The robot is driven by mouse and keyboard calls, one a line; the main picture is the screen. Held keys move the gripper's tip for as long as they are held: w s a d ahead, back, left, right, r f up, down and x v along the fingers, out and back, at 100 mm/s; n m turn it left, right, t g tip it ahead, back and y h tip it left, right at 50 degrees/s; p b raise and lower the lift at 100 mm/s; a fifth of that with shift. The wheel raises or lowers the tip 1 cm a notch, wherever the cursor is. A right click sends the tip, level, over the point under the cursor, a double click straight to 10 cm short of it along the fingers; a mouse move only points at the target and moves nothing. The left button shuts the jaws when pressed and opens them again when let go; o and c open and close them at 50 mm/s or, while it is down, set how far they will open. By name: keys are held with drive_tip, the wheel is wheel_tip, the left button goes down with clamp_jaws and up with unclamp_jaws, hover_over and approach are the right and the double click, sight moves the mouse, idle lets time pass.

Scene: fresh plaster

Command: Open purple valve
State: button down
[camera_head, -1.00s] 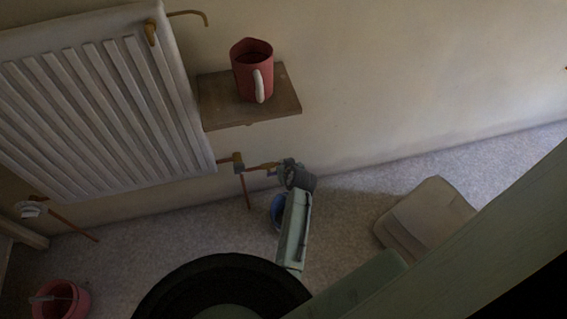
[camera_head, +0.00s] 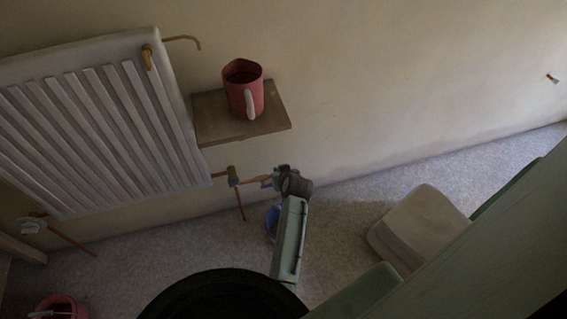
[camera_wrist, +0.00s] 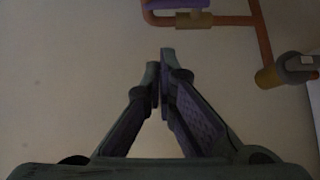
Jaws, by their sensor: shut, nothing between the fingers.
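The purple valve handle (camera_wrist: 178,4) shows at the top edge of the wrist view, cut off by the frame. It sits over a brass body (camera_wrist: 193,19) on a copper pipe. My gripper (camera_wrist: 160,58) is shut and empty. Its fingertips are below the handle in that view, apart from it in the picture. In the head view my gripper (camera_head: 283,172) is beside the pipework low on the wall, right of the radiator. There the purple handle is too small and too covered to make out surely.
Another valve with a pale handle (camera_wrist: 298,66) is at right in the wrist view. A white radiator (camera_head: 100,130), a wooden shelf (camera_head: 215,118) with a red mug (camera_head: 240,95), a blue bucket (camera_head: 271,222) and a pink bucket (camera_head: 72,303) are around. Bare wall lies right.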

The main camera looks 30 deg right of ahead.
drive_tip(key=v, duration=0.7)
drive_tip(key=shift+a, duration=0.2)
drive_tip(key=shift+f, duration=0.1)
